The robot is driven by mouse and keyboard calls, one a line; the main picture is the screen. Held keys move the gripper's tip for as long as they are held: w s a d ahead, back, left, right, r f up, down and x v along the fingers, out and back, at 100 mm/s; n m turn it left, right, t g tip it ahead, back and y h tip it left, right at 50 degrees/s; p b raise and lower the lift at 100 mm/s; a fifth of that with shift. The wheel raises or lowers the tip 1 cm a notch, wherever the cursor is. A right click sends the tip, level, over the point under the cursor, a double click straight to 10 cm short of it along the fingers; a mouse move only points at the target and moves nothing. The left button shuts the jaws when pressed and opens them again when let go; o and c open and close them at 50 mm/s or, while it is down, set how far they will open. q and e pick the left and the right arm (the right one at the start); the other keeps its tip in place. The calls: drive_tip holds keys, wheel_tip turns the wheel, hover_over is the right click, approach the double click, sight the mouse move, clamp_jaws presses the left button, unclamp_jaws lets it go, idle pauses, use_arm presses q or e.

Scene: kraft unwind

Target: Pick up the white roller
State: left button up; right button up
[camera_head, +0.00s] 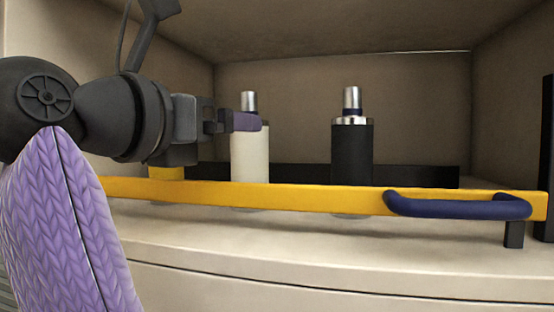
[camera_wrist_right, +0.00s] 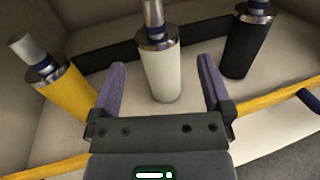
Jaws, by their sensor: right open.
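The white roller (camera_head: 250,155) stands upright behind the yellow rail, with a silver top end. In the right wrist view the white roller (camera_wrist_right: 161,75) shows between the two purple fingers, with a visible gap on each side. My right gripper (camera_head: 247,121) reaches in from the left in the head view, and a purple finger covers the roller's upper part there. The same right gripper (camera_wrist_right: 162,62) is open and empty in the wrist view. Whether the roller is within the fingers' depth or just beyond them I cannot tell. My left gripper is not in view.
A yellow roller (camera_wrist_right: 70,92) stands left of the white one, mostly hidden by my arm in the head view. A black roller (camera_head: 352,150) stands to the right. The yellow rail (camera_head: 300,197) with a dark blue handle (camera_head: 455,206) runs across the front. Walls enclose the recess.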

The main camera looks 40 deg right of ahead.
drive_tip(key=p+x, duration=0.3)
drive_tip(key=x, duration=0.3)
drive_tip(key=shift+w+d, duration=0.25)
drive_tip(key=shift+w, duration=0.1)
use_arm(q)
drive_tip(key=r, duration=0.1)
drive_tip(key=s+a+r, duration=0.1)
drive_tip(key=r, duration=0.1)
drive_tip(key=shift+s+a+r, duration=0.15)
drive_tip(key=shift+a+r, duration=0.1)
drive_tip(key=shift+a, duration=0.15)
use_arm(e)
drive_tip(key=shift+s+a, duration=0.1)
drive_tip(key=shift+a, duration=0.05)
drive_tip(key=c, duration=0.6)
clamp_jaws()
